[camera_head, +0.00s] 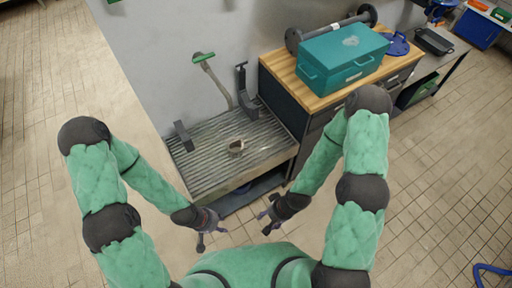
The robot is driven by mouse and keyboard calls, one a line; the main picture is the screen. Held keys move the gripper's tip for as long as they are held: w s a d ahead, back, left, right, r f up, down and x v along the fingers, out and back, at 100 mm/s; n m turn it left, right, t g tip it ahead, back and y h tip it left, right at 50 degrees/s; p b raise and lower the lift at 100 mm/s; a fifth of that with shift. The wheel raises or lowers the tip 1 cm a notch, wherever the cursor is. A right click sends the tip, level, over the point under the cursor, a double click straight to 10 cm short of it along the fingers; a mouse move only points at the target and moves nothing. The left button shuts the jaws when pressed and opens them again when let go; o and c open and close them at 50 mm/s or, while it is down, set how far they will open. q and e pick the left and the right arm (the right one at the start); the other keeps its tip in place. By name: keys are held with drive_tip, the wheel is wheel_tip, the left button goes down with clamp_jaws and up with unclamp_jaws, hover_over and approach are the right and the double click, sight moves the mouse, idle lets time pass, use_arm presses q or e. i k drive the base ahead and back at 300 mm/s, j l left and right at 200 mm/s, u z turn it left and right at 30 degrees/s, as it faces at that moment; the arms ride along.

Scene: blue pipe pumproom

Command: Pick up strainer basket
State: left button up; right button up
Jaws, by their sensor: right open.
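A small round ring-like object (236,147), which looks like the strainer basket, sits on the slatted metal grate (205,172). It is small in the view, so its details are hard to tell. My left gripper (201,243) hangs in front of the grate, below and left of the basket in the picture, apart from it. Its fingers are too small to tell whether they are open. My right gripper (266,224) is open and empty, in front of the grate's near right corner, also apart from the basket.
A green-headed brush (203,57) leans on the wall behind the grate. Dark upright brackets (241,84) stand at the grate's back and left. A wood-topped cabinet (285,69) holding a teal toolbox (341,56) stands to the right. Tiled floor lies open at left.

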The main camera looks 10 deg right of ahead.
sight(235, 146)
drive_tip(key=i+l+u, duration=0.5)
drive_tip(key=l, duration=0.25)
drive_tip(key=i+l+u, duration=0.15)
drive_tip(key=l+u, duration=0.15)
drive_tip(key=l, duration=0.1)
